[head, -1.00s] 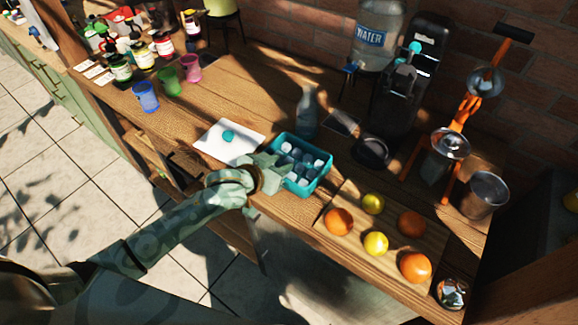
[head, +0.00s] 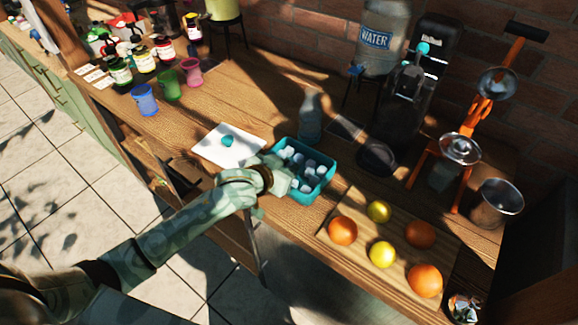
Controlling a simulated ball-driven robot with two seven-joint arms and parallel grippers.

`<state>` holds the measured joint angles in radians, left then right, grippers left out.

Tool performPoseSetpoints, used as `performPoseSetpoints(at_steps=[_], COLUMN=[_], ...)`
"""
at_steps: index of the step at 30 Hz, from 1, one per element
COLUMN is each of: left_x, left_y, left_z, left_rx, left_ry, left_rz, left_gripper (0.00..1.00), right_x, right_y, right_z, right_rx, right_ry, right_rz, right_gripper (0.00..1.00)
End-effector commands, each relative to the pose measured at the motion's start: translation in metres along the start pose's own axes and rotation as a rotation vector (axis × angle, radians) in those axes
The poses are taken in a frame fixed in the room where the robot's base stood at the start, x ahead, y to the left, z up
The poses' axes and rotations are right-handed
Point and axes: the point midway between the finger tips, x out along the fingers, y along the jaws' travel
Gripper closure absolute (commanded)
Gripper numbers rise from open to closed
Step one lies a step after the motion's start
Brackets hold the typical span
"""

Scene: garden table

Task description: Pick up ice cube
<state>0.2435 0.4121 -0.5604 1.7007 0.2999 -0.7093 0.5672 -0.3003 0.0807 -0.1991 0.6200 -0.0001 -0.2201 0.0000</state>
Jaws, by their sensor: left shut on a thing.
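Several pale ice cubes (head: 311,170) lie in a teal rectangular box (head: 326,182) near the front edge of the wooden table. My left gripper (head: 283,176) is at the box's left side, with its fingers over the near left part of the box. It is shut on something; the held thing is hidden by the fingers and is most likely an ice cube. A white lid with a teal knob (head: 228,141) lies flat on the table just left of the box. My right gripper is not in view.
A cutting board (head: 398,238) with oranges and lemons lies right of the box. A grey bottle (head: 310,116) stands behind the box. Blue, green and pink cups (head: 145,99) stand to the left. A juice press (head: 460,150) and a metal cup (head: 496,203) stand at the right.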

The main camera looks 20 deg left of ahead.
Motion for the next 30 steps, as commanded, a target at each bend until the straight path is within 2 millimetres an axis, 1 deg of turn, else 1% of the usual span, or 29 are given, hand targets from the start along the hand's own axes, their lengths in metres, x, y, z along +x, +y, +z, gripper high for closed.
performPoseSetpoints(at_steps=[5, 8, 9, 11, 17, 18, 21, 24, 27, 30], left_x=[-0.005, -0.013, -0.017, -0.027, -0.070, -0.077, -0.093, -0.106, -0.115, -0.120], left_y=[0.000, 0.000, 0.000, -0.010, -0.047, -0.059, -0.082, -0.100, -0.113, -0.119], left_z=[-0.011, -0.025, -0.033, -0.039, -0.075, -0.073, -0.075, -0.078, -0.079, -0.081], left_rx=[0.001, 0.001, 0.000, 0.003, 0.006, 0.006, 0.005, 0.005, 0.002, 0.001], left_ry=[0.002, 0.004, 0.005, 0.003, 0.003, 0.000, -0.002, -0.002, -0.002, 0.000], left_rz=[-0.001, 0.000, -0.001, -0.004, -0.004, -0.006, -0.005, -0.004, -0.003, -0.001], left_gripper=[1.00, 1.00, 1.00, 1.00, 1.00, 1.00, 1.00, 1.00, 1.00, 1.00], right_x=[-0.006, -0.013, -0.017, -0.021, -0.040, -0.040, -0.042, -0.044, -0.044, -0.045], right_y=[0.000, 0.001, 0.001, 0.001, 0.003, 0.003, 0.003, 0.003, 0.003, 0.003], right_z=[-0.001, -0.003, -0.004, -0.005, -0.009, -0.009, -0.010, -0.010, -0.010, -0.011], right_rx=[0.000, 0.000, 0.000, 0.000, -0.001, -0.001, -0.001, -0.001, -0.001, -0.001], right_ry=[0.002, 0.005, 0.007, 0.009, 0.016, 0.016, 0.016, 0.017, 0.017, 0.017], right_rz=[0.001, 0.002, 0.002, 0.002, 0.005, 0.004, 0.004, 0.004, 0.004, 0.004], right_gripper=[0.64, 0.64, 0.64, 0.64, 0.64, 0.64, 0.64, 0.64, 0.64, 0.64])
